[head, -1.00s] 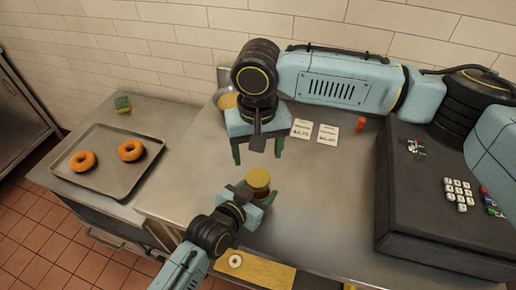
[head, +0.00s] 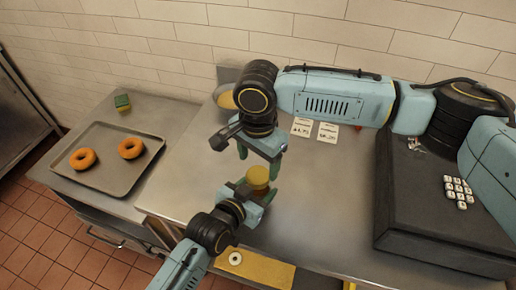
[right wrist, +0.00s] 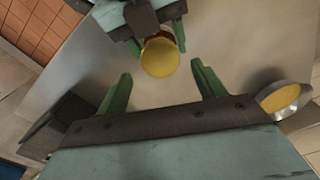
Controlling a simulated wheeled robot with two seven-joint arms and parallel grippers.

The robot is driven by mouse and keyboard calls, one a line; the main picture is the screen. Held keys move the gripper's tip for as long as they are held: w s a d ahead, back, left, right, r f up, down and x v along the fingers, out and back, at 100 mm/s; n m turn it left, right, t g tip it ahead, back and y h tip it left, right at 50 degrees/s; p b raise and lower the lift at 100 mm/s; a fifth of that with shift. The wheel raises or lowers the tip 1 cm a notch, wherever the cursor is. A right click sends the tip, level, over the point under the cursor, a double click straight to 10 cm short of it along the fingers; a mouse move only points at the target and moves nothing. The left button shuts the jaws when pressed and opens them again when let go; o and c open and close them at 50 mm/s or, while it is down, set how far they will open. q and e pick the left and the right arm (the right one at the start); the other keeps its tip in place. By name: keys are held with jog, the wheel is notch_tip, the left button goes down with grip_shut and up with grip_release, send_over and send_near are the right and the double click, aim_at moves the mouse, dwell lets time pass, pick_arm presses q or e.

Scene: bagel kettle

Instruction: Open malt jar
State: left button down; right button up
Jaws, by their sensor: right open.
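The malt jar (head: 257,175) stands on the steel counter with its round yellow lid on top; the lid also shows in the right wrist view (right wrist: 160,57). My left gripper (head: 254,188) is low around the jar, with its green fingers on both sides and seemingly closed on the body. My right gripper (head: 259,161) is open and empty, just behind and above the lid in the head view. In the right wrist view its two fingers (right wrist: 161,76) stand wide apart, with the lid between and beyond them. The jar's body is mostly hidden.
A tray (head: 105,180) with two bagels and a sponge (head: 122,102) are on the left counter. A metal bowl (head: 227,98) stands behind my right gripper. Price cards (head: 327,132) and a dark register (head: 435,215) are to the right. Bare counter lies right of the jar.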

aim_at(258, 175)
jog(key=shift+f, duration=2.05)
jog(key=shift+c, duration=0.4)
jog(key=c, duration=0.9)
jog(key=n, duration=0.5)
jog(key=shift+c, duration=0.2)
jog(key=n, duration=0.5)
jog(key=o, duration=1.1)
